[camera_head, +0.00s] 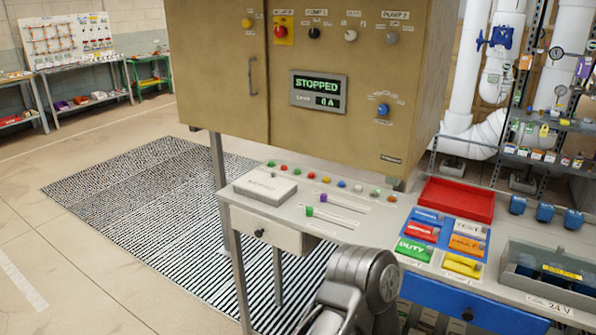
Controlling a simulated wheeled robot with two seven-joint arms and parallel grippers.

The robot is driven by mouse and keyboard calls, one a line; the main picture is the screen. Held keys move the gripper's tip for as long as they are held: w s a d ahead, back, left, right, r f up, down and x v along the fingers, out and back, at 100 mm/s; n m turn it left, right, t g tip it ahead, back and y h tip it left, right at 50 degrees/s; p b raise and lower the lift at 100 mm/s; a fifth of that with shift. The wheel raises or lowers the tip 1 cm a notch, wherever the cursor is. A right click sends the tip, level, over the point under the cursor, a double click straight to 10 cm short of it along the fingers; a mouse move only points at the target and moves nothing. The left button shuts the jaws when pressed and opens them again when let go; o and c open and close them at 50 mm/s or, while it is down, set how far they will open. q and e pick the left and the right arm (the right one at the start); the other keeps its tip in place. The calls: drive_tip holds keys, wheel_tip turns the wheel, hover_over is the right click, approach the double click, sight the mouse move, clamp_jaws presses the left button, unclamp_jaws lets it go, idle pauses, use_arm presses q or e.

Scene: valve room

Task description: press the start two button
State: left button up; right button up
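A tan control cabinet (330,110) stands above a grey console desk (345,235). Its lit display (318,90) reads STOPPED. Along the cabinet top are a yellow button (247,22), a red button (281,31) on a yellow plate, a black knob (314,32), a white button (350,35) and a grey button (391,38). A label near the grey one seems to read PUMP 2. A blue knob (383,109) sits lower right. A row of small coloured buttons (341,183) runs along the desk. I cannot tell which is start two. Neither gripper shows.
A grey link of my arm rises in front of the desk. A red tray (457,200), coloured label blocks (466,244) and a grey bin (550,270) lie to the right. White pipes (480,80) stand behind. A striped mat (150,190) lies on open floor at left.

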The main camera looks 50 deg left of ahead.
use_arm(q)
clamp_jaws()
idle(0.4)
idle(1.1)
